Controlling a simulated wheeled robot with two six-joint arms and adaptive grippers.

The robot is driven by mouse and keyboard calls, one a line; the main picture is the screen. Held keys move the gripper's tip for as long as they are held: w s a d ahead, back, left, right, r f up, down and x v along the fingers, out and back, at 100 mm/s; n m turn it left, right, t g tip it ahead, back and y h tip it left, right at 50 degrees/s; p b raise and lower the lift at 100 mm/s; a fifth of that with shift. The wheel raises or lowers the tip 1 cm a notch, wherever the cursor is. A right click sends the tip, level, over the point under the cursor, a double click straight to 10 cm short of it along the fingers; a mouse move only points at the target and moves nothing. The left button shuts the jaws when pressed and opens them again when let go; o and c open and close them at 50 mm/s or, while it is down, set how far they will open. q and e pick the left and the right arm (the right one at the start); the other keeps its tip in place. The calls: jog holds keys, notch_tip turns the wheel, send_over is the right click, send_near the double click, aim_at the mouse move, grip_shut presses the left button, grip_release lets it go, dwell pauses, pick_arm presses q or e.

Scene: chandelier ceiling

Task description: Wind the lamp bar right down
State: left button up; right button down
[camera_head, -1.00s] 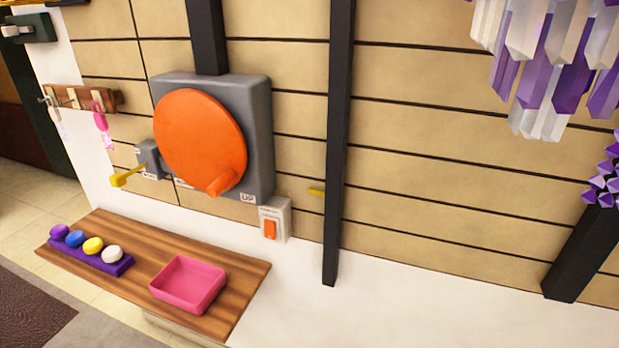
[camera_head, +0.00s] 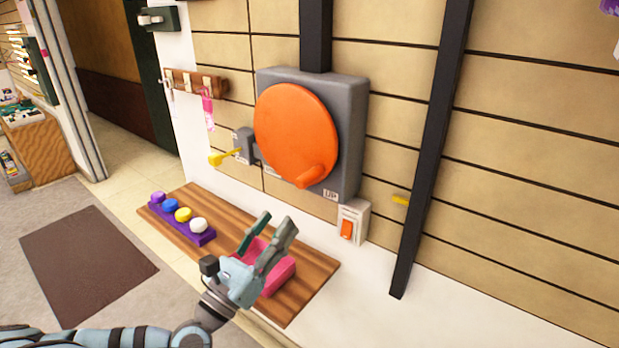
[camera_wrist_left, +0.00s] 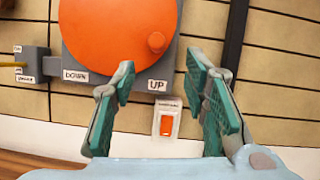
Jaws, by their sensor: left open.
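A large orange crank disc (camera_head: 295,132) with an orange knob (camera_head: 305,178) near its lower right rim is mounted on a grey wall box (camera_head: 350,120). An "UP" label shows at the box's lower right corner; the left wrist view also shows a "DOWN" label (camera_wrist_left: 75,76) below the disc. My left gripper (camera_head: 278,228) is open and empty, in front of the pink tray and below the disc. In the left wrist view its fingers (camera_wrist_left: 165,85) stand apart, with the orange disc (camera_wrist_left: 105,30) and its knob (camera_wrist_left: 156,41) beyond them. The lamp bar itself is not recognisable here.
A small grey box with a yellow lever (camera_head: 222,157) is left of the disc. An orange switch (camera_head: 347,229) is below right. A wooden shelf (camera_head: 310,288) holds a pink tray (camera_head: 282,276) and a purple rack (camera_head: 200,238) of coloured knobs. A dark post (camera_head: 430,150) stands right.

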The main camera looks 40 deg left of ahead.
aim_at(315, 168)
pick_arm(q)
jog(key=p+x, duration=0.1)
jog(key=x, duration=0.5)
jog(key=p+x, duration=0.1)
jog(key=x, duration=0.5)
jog(key=shift+w+a, duration=0.2)
jog(key=shift+a, duration=0.05)
jog(key=shift+w, duration=0.45)
jog(key=shift+c, duration=0.6)
grip_shut()
